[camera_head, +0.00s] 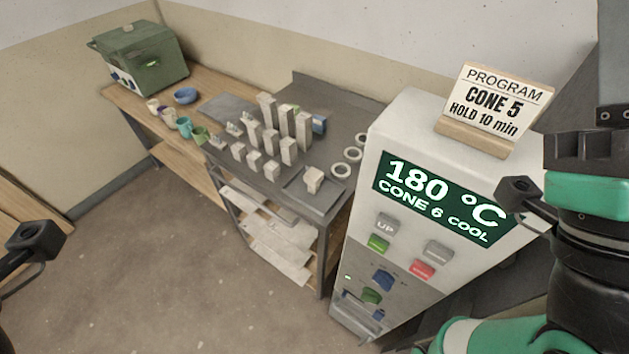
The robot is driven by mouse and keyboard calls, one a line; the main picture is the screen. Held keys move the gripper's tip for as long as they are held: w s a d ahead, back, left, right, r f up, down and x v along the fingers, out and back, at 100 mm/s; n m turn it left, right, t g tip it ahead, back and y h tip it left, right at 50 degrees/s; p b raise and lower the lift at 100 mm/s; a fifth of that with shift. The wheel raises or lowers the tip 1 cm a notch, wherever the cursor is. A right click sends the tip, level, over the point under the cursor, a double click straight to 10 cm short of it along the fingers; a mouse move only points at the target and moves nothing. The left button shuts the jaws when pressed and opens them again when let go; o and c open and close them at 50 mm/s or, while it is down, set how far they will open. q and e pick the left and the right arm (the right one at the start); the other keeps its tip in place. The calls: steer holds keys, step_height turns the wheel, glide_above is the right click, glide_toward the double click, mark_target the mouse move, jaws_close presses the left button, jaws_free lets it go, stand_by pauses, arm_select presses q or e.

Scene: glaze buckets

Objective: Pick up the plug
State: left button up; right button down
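A small cream-coloured piece (313,180) stands on a dark square tray at the front right of the metal table. It may be the plug, but it is too small to tell for certain. Only a black bracket part of my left arm shows at the lower left edge; its gripper fingers are outside the picture. My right arm, black and green, fills the right edge beside the white control cabinet. Its gripper fingers cannot be made out. Both arms are well apart from the cream piece.
The white control cabinet (392,142) with buttons and a "180 °C" display (440,198) stands right of the table. A sign (492,105) is on top.

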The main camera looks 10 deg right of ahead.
steer(key=shift+c, duration=0.4)
jaws_free()
